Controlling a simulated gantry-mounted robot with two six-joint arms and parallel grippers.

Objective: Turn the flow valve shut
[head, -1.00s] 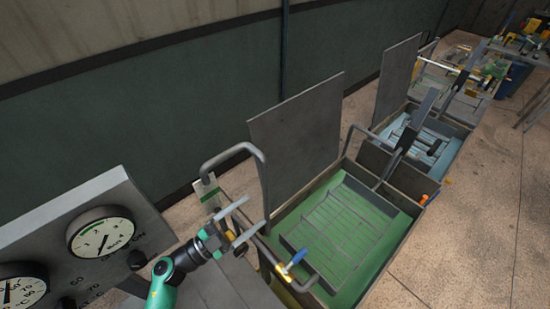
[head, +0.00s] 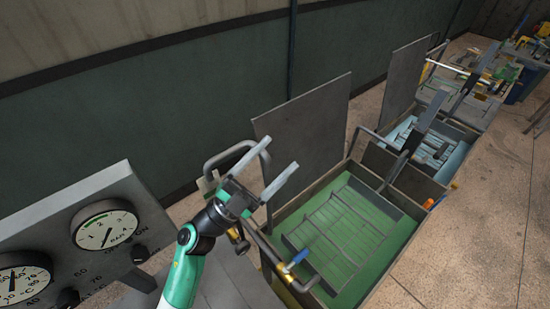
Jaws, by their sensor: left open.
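A valve with a blue lever handle (head: 293,262) sits on the pipe along the near left edge of the green tank. A small brass-coloured fitting (head: 238,241) shows on the pipework just below my left gripper. I cannot tell from the picture which of these is the flow valve. My left gripper (head: 280,155) is open and empty, its two grey fingers pointing up and right. It appears above the pipework, up and left of the blue handle and apart from it. It covers part of the pipe behind it. My right gripper is not in view.
The green tank (head: 408,236) has a raised lid (head: 304,128) at its back left. A gauge panel (head: 150,215) stands at the left. A second tank (head: 462,133) with pale blue contents lies behind. Open floor (head: 490,230) is on the right.

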